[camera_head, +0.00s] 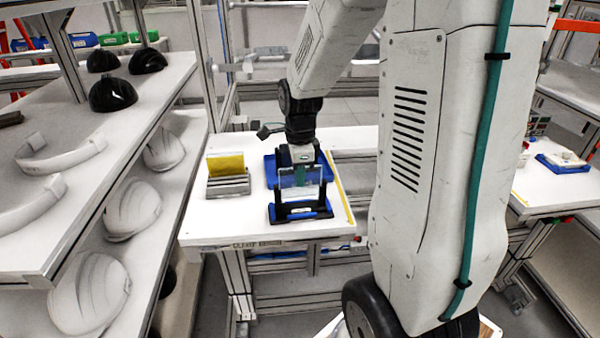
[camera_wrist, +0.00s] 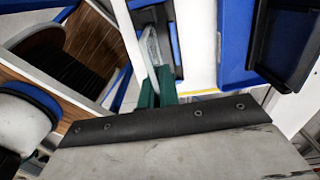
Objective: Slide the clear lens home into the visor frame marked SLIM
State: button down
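The clear lens (camera_head: 313,192) is an upright see-through pane in the head view. My gripper (camera_head: 302,178) is shut on its upper part; its green fingers grip it in the wrist view, where the lens (camera_wrist: 150,48) shows edge-on. Below and around its lower edge is a black visor frame (camera_head: 305,212) on a blue base at the table's front. The lens's lower part appears between the frame's side posts; how deep it sits I cannot tell. The frame also shows in the wrist view (camera_wrist: 171,68). I cannot read the SLIM marking.
A blue tray (camera_head: 270,172) lies behind the frame. A grey rack (camera_head: 228,186) with a yellow lens (camera_head: 225,164) stands to the left. In the wrist view another black part (camera_wrist: 290,38) lies on blue.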

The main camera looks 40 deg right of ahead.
jog(key=shift+f, duration=1.8)
jog(key=c, duration=1.6)
grip_release()
jog(key=shift+o, duration=0.2)
notch_tip(320, 180, up, 8)
jog(key=shift+f, duration=0.1)
